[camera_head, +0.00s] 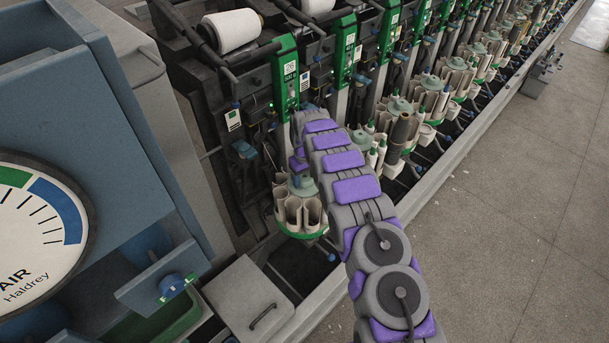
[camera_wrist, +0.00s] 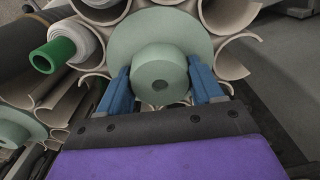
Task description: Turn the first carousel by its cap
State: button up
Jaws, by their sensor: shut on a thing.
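The first carousel (camera_head: 300,213) is a ring of tan, open-topped pockets on a green base, nearest in the row in the head view. Its pockets look empty from there. Its pale green cap (camera_wrist: 160,75), a round knob with a centre hole on a wider disc, is large in the wrist view. My gripper (camera_wrist: 160,92) has one blue finger on each side of the knob and is shut on it. Tan pockets (camera_wrist: 230,15) surround the disc. In the head view my bent arm hides most of the gripper above the carousel.
A neighbouring carousel (camera_head: 398,120) holds dark and white bobbins close beside my arm. Another green cap (camera_wrist: 12,130) and a green-ended bobbin (camera_wrist: 55,52) show at left in the wrist view. A blue cabinet with a gauge (camera_head: 35,225) stands left. The floor (camera_head: 500,220) at right is clear.

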jog(key=shift+w+r+n, duration=0.15)
jog(key=shift+n, duration=0.45)
jog(key=shift+a+n+p, duration=0.1)
jog(key=shift+n+p, duration=0.2)
jog(key=o, duration=1.5)
notch_tip(320, 180, up, 17)
jog(key=shift+a+r+p, duration=0.1)
jog(key=shift+p, duration=0.6)
